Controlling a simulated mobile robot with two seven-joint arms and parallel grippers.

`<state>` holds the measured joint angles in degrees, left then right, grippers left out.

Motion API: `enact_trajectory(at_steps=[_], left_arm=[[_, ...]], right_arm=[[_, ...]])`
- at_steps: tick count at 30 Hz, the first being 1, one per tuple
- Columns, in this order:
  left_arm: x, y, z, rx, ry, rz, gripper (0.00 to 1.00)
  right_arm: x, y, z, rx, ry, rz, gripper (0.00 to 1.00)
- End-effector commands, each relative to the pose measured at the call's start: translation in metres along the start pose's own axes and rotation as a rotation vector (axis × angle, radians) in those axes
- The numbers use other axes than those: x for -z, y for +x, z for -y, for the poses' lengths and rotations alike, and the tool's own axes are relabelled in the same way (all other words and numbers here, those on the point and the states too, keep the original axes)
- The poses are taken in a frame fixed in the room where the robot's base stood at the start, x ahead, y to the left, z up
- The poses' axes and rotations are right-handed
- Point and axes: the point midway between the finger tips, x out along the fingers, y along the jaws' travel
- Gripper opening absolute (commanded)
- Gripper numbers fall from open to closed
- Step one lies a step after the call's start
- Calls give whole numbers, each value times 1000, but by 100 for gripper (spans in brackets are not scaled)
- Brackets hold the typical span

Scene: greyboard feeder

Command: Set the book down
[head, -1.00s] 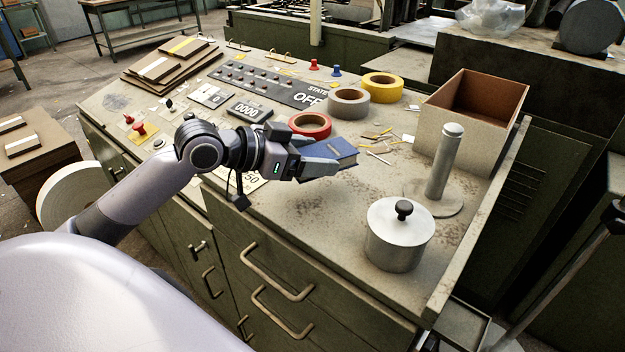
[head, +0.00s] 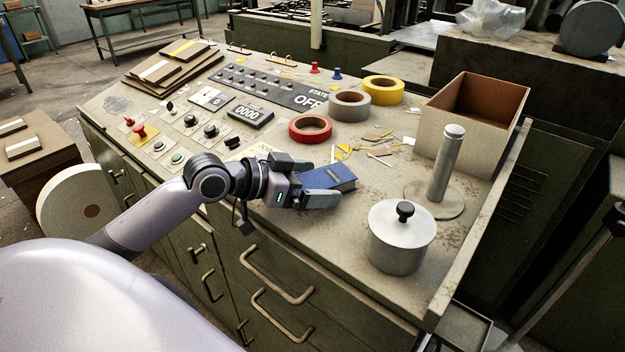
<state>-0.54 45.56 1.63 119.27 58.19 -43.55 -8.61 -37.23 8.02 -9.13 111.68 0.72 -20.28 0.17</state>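A small blue book (head: 337,178) lies low over the worn grey top of the console (head: 370,205), in front of the red tape roll; it looks to be resting flat there. My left gripper (head: 316,181) is around the book's near-left part, one finger beyond it and one on its near side. The fingers look spread a little wider than the book, so the gripper appears open. The near finger hides part of the book's front edge. My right gripper does not show.
A red tape roll (head: 310,128) is just behind the book, with grey (head: 350,104) and yellow (head: 383,89) rolls beyond. A lidded metal pot (head: 400,240), an upright post (head: 447,165) and an open box (head: 470,125) stand to the right. Small scraps lie behind the book.

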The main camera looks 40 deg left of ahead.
Motion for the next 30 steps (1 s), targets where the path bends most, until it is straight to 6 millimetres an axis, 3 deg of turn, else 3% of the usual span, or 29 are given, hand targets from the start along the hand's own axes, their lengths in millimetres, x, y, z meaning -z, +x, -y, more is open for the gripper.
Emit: enact_trajectory(at_steps=[11, 30], left_arm=[[1, -9, 0, 1, 0, 0, 98], [0, -83, 0, 0, -3, 2, 98]], right_arm=[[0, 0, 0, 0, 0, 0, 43], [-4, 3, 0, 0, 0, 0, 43]])
